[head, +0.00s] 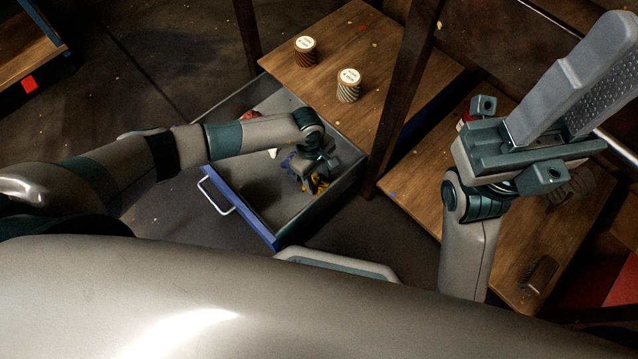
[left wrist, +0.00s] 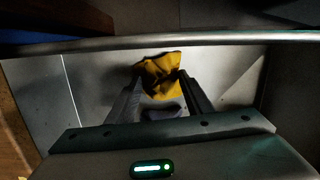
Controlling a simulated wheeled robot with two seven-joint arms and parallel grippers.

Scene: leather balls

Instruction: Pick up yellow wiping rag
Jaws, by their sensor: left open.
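The yellow wiping rag (head: 320,184) lies crumpled in the open grey drawer (head: 262,198), mostly hidden by my left gripper in the head view. My left gripper (head: 311,185) reaches down into the drawer over the rag. In the left wrist view the rag (left wrist: 161,72) shows at and between the tips of the two open fingers (left wrist: 160,84). I cannot tell whether either finger touches it. My right gripper (head: 580,75) is raised at the upper right, away from the drawer; its finger gap is not clear.
The drawer has a blue front with a white handle (head: 216,196); its walls surround my left gripper. A red item (head: 248,116) lies farther back in it. Two spools (head: 348,86) (head: 306,51) stand on the wooden top. A brown block (head: 538,273) lies on the right-hand wooden surface.

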